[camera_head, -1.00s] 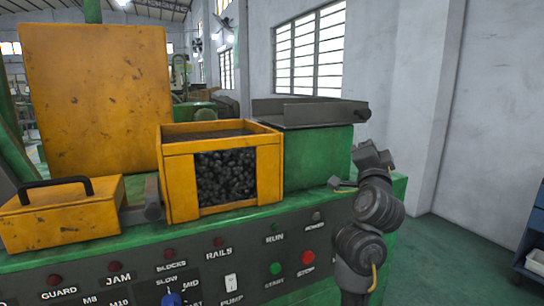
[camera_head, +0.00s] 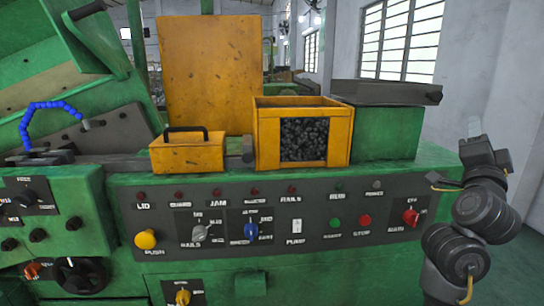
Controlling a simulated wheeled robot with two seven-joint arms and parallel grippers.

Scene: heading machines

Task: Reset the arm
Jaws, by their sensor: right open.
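My right arm stands folded upright at the right edge of the machine. Its gripper (camera_head: 476,132) is at the top, beside the green block with the grey tray, and is small and seen from behind. It holds nothing that I can see. My left arm and gripper are out of view. The green heading machine (camera_head: 290,262) fills the front, with a dark control panel (camera_head: 270,240) of knobs, buttons and small lamps.
A yellow box (camera_head: 342,135) of dark small parts sits on the machine top. Left of it is a yellow handled cover (camera_head: 188,157), with a tall yellow plate (camera_head: 207,70) behind. A grey tray (camera_head: 387,92) is right. Floor and wall beyond the arm look clear.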

